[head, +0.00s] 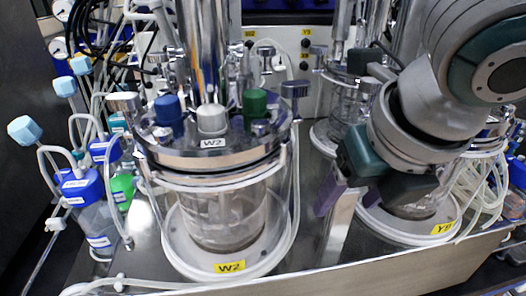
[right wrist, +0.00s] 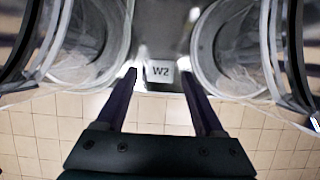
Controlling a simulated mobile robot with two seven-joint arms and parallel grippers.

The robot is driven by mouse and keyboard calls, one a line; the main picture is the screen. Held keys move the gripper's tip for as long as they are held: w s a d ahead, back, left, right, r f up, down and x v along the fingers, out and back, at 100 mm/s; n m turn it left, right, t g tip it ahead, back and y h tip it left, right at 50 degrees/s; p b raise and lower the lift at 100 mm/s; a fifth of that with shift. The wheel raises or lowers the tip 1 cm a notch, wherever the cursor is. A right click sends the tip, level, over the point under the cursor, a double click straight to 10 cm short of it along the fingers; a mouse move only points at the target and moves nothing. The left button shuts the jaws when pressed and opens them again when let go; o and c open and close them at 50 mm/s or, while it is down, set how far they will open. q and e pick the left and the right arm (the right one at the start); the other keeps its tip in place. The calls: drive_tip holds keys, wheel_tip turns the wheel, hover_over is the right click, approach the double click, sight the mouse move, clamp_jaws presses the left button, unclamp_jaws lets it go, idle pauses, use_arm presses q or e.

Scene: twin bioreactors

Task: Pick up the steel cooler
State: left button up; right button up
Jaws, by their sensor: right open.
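My right gripper (head: 340,190) comes in from the upper right and hangs over the gap between the two glass vessels. Its jaws are open. Tall shiny steel cylinders (head: 203,45) rise from the lid of vessel W2 (head: 215,190). Which steel part is the cooler is not clear. My left gripper is not in view.
Vessel Y3 (head: 410,212) stands at the right, largely hidden by my arm. Blue-capped bottles (head: 88,190) and tubing crowd the left. Loose clear tubes (head: 480,185) lie at the right. A steel bench edge (head: 390,275) runs along the front, with tiled floor (right wrist: 60,130) below.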

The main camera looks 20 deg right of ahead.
sight(335, 209)
drive_tip(key=shift+w+x, duration=0.15)
drive_tip(key=shift+x, duration=1.2)
drive_tip(key=shift+w+x, duration=0.2)
drive_tip(key=shift+x, duration=1.15)
drive_tip(key=shift+r, duration=0.15)
clamp_jaws()
